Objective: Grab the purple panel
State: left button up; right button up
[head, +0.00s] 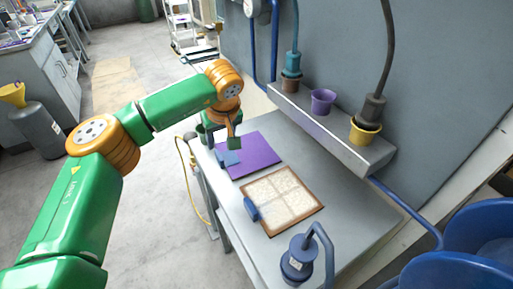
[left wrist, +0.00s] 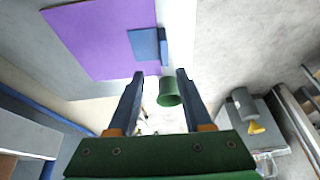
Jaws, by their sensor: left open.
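The purple panel (head: 255,152) lies flat on the grey bench, at its far left part. A blue handle (head: 229,158) sits near its left edge. In the left wrist view the panel (left wrist: 100,35) fills the upper left, with the blue handle (left wrist: 145,47) just beyond my fingertips. My left gripper (head: 222,138) is over the bench's left edge by the panel's far left corner. My right gripper is in neither view.
A framed cream tile panel (head: 282,200) with a blue handle lies beside the purple one. A blue canister (head: 297,262) stands at the near end. A wall shelf (head: 335,140) holds brown, purple and yellow cups. Blue drums (head: 470,245) stand at lower right.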

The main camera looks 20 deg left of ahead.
aim_at(218, 153)
pick_arm(q)
jog(key=shift+s+a+f+p, duration=0.15)
jog(key=shift+a+f+p, duration=0.25)
jog(key=shift+f, duration=0.25)
jog(key=shift+s+a+f+p, duration=0.1)
jog(key=shift+a+f+p, duration=0.2)
jog(key=shift+f, duration=0.3)
jog(key=x, duration=0.2)
jog(key=shift+w+f, duration=0.15)
jog(key=shift+f, duration=0.3)
jog(key=shift+w+d+f, duration=0.1)
jog(key=shift+w+f, duration=0.05)
grip_shut()
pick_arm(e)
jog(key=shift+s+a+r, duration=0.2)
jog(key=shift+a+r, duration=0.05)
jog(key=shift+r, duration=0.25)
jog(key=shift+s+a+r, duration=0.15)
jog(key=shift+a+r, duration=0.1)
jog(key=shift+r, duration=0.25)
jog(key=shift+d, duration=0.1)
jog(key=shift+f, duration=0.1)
